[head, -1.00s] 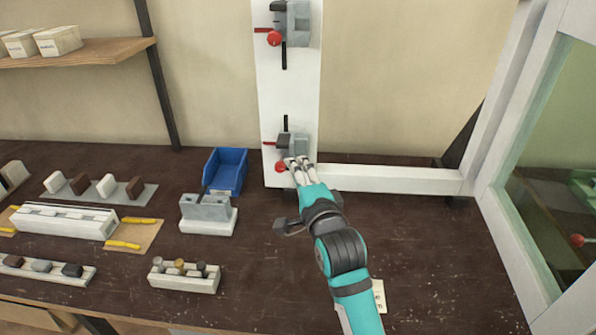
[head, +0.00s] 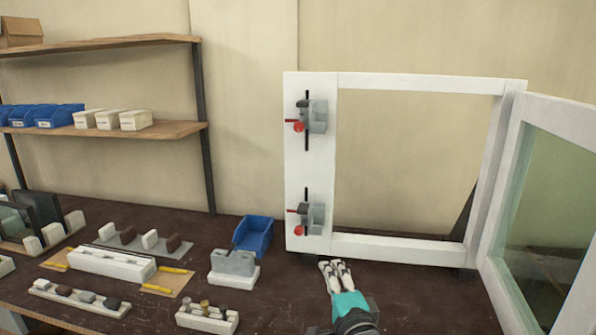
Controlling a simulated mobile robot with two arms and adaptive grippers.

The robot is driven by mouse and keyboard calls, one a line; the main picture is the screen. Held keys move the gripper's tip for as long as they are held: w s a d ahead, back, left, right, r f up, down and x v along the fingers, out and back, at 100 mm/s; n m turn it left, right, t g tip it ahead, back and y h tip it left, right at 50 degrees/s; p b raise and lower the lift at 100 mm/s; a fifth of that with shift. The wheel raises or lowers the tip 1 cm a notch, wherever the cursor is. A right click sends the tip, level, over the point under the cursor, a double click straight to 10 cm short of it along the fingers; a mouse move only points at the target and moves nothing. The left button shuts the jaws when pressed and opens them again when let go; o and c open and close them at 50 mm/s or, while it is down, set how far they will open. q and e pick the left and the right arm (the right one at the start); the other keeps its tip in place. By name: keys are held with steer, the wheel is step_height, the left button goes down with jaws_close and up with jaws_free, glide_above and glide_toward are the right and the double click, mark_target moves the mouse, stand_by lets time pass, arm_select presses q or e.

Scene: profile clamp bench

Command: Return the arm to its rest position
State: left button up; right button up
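My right gripper (head: 337,264) is at the bottom of the head view, low in front of the white frame (head: 420,247). Its two pale fingers point away from me and lie close together; whether they are shut is unclear, and I see nothing held between them. It is apart from the lower clamp (head: 314,217), which sits on the frame's left upright above it. The upper clamp (head: 317,117) sits higher on the same upright. Both clamps have red levers with red balls pointing left. The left gripper is out of view.
A hinged glazed panel (head: 550,200) stands open at right. Left of my gripper are a blue bin (head: 257,238), a grey block on a white base (head: 233,264) and a small rack (head: 207,319). Shelves (head: 165,130) hang at upper left. Dark bench top lies clear around my gripper.

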steer(key=s+d+f+n+g+h, duration=0.1)
steer(key=s+d+f+n+g, duration=0.3)
steer(key=s+f, duration=0.45)
steer(key=s+d+f+n+g+h, duration=0.1)
steer(key=s+d+f+n+g, duration=0.35)
steer(key=f, duration=0.65)
steer(key=s+d+f+n+g, duration=0.2)
steer(key=s+n, duration=0.1)
steer(key=s, duration=0.4)
steer(key=s+d+f+n+g+h, duration=0.1)
steer(key=s+f+n+g, duration=0.15)
steer(key=s, duration=0.45)
steer(key=s+d+f+n+g, duration=0.1)
steer(key=s+d+f+n, duration=0.15)
steer(key=s, duration=0.45)
step_height(320, 180, down, 25)
steer(key=s+n+g, duration=0.1)
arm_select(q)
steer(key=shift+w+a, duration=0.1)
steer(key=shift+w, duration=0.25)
arm_select(e)
steer(key=s+d+f+g, duration=0.1)
steer(key=s+d+f, duration=0.1)
steer(key=s+f, duration=1.4)
steer(key=shift+s+d+f, duration=0.2)
steer(key=shift+s, duration=0.4)
